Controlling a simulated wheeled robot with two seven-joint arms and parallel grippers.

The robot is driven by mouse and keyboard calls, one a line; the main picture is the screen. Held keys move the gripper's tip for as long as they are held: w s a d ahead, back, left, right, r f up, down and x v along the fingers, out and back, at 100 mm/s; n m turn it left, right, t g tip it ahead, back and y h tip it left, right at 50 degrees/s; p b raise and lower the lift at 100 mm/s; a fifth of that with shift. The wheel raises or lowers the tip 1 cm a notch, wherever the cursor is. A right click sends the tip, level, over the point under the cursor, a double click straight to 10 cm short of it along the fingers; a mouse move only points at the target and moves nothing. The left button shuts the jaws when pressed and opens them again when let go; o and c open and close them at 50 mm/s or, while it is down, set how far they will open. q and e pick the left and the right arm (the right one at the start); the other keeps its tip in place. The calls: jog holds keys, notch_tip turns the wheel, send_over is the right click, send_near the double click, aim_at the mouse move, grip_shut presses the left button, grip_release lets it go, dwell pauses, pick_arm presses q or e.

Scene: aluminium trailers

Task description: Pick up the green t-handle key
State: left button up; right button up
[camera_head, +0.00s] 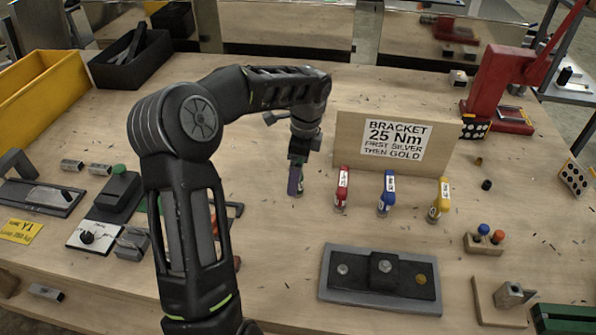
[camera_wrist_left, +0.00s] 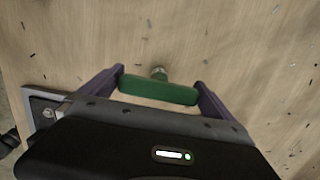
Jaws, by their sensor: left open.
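The green t-handle key (camera_wrist_left: 158,90) stands upright on the table in the left wrist view, with its green crossbar spanning the space between the purple fingers of my left gripper (camera_wrist_left: 160,78). The fingers are open, one near each end of the bar; I cannot tell if they touch it. In the head view my left gripper (camera_head: 296,180) points down at the left end of a row of keys and mostly hides the green one. Red (camera_head: 342,188), blue (camera_head: 386,195) and yellow (camera_head: 439,200) t-handle keys stand to its right. My right gripper is not in view.
A board with a "BRACKET 25 Nm" sign (camera_head: 397,140) stands behind the keys. A grey plate with bolts (camera_head: 335,285) lies in front. A red press (camera_head: 500,90) stands at the back right. A yellow bin (camera_head: 45,90) and black tray (camera_head: 110,75) are at the left.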

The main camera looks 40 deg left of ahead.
pick_arm(q)
jog(key=shift+f, duration=0.75)
jog(key=shift+c, duration=0.2)
jog(key=shift+r, duration=0.1)
jog(key=c, duration=1.7)
notch_tip(320, 180, up, 10)
